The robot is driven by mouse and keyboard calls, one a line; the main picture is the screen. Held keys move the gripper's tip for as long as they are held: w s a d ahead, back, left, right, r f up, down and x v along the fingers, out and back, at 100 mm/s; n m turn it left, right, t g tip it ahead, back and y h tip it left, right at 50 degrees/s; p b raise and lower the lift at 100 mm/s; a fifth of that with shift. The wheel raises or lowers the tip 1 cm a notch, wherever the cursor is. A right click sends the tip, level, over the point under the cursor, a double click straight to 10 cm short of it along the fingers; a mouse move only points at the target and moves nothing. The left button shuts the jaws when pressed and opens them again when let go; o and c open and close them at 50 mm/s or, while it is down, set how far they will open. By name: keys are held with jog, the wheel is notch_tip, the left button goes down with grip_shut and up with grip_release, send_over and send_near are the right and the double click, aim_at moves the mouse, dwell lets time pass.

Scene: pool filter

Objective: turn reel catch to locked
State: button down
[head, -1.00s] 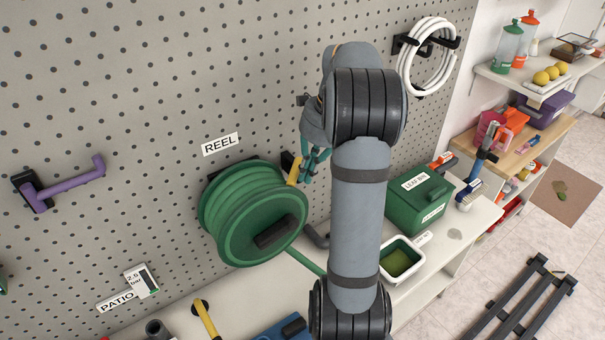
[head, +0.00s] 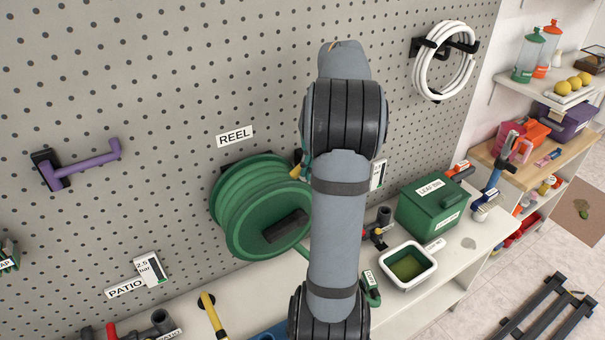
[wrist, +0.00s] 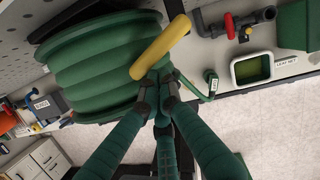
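The green hose reel (head: 262,205) hangs on the pegboard under a REEL label (head: 234,136). A yellow lever, seemingly the reel catch (head: 297,171), shows only as a small piece at the reel's upper right, beside my arm. In the wrist view the yellow catch (wrist: 162,46) slants from upper right to lower left across the reel's edge (wrist: 95,70). My gripper (wrist: 157,80) has its green fingers drawn together at the tips, close to the catch's lower end. I see nothing clearly clamped between them; contact is unclear. My arm hides the gripper in the head view.
A white tub (head: 408,266) and green leaf bin (head: 432,205) stand on the bench at right. Dark pipework with a red valve (wrist: 231,25) is right of the catch. A purple hook (head: 75,168) sticks out of the pegboard at left.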

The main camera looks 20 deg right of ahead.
jog(key=shift+w+a, duration=0.3)
jog(key=shift+a, duration=0.1)
jog(key=shift+w+a, duration=0.1)
jog(key=shift+a, duration=0.05)
jog(key=shift+d, duration=0.2)
dwell(0.4)
